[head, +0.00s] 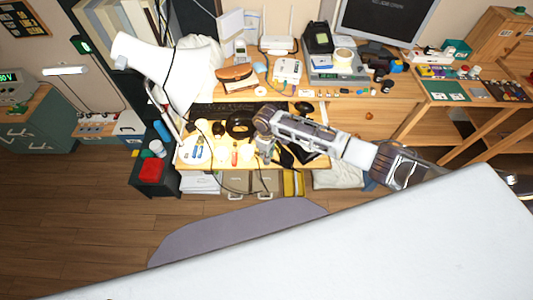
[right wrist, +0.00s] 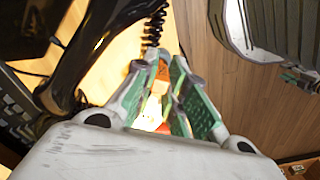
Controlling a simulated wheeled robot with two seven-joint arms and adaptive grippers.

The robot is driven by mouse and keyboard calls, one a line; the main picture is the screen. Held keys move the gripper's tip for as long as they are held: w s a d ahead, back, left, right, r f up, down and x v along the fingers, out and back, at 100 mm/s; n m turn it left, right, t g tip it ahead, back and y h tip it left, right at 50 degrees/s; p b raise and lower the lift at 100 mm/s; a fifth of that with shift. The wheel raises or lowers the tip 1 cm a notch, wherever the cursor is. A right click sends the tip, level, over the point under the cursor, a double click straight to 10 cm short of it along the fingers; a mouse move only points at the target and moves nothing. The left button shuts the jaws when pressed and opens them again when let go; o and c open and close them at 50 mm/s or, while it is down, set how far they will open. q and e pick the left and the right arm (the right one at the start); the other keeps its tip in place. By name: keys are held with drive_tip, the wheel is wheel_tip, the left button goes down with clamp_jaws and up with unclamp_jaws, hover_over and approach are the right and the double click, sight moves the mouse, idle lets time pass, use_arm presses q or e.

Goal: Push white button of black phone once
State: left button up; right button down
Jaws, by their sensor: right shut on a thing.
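My right gripper (head: 266,157) reaches down over the front edge of the desk in the head view. In the right wrist view its green-padded fingers (right wrist: 163,88) are close together on a small orange object (right wrist: 161,76), which I cannot name for sure. A glossy black shape (right wrist: 95,40) with a coiled black cord (right wrist: 153,28) fills the left of that view and looks like the black phone. In the head view a black item (head: 298,156) lies beside the gripper, partly hidden by my arm. I cannot make out a white button. My left gripper is not in view.
The desk (head: 345,122) is crowded. A white lamp (head: 165,72) stands at its left, with a black coiled item (head: 240,125) and orange-handled tools (head: 235,157) left of the gripper. A keyboard, a brown bag (head: 237,76) and a monitor (head: 385,18) stand farther back.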

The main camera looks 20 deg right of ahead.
drive_tip(key=shift+f, duration=0.15)
drive_tip(key=c, duration=1.4)
unclamp_jaws()
drive_tip(key=shift+o, duration=0.2)
drive_tip(key=shift+r, duration=0.2)
wheel_tip(320, 180, up, 12)
drive_tip(key=shift+f, duration=0.15)
